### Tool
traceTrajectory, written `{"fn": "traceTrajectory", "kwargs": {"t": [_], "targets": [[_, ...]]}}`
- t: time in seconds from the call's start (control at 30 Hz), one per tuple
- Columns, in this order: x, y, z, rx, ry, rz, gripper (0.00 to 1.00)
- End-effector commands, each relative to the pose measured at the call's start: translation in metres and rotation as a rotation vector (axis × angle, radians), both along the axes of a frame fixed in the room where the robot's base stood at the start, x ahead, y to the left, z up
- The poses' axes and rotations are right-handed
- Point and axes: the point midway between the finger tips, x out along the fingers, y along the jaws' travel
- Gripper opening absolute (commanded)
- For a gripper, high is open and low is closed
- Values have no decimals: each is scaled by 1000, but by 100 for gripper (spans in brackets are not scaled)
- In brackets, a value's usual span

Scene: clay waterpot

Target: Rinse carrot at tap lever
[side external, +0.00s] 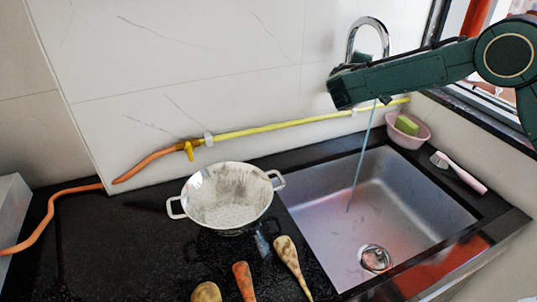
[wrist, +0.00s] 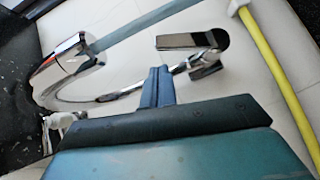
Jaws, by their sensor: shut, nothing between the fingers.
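An orange carrot (side external: 243,280) lies on the black counter left of the sink, between a pale parsnip (side external: 291,264) and a round potato (side external: 206,292). The chrome tap (side external: 368,26) arches behind my arm, and a thin stream of water (side external: 361,158) falls into the sink (side external: 405,205). In the wrist view, my gripper (wrist: 158,72) is shut and empty, its fingertips just short of the chrome tap lever (wrist: 190,41). I cannot tell whether they touch it. The spout (wrist: 68,65) is at left with water (wrist: 150,22) running from it. My arm hides the lever in the side view.
A white colander (side external: 228,205) stands left of the sink. A pink bowl with a green sponge (side external: 407,125) and a brush (side external: 460,175) sit on the right rim. A yellow hose (side external: 290,125) runs along the wall and shows in the wrist view (wrist: 275,75).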

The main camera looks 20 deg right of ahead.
Motion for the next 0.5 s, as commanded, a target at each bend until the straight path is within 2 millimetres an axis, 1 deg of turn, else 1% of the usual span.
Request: {"fn": "traceTrajectory", "kwargs": {"t": [0.17, 0.5], "targets": [[0, 21, 9, 0, -2, 3, 0], [-38, 54, 24, 0, -1, 4, 0]]}}
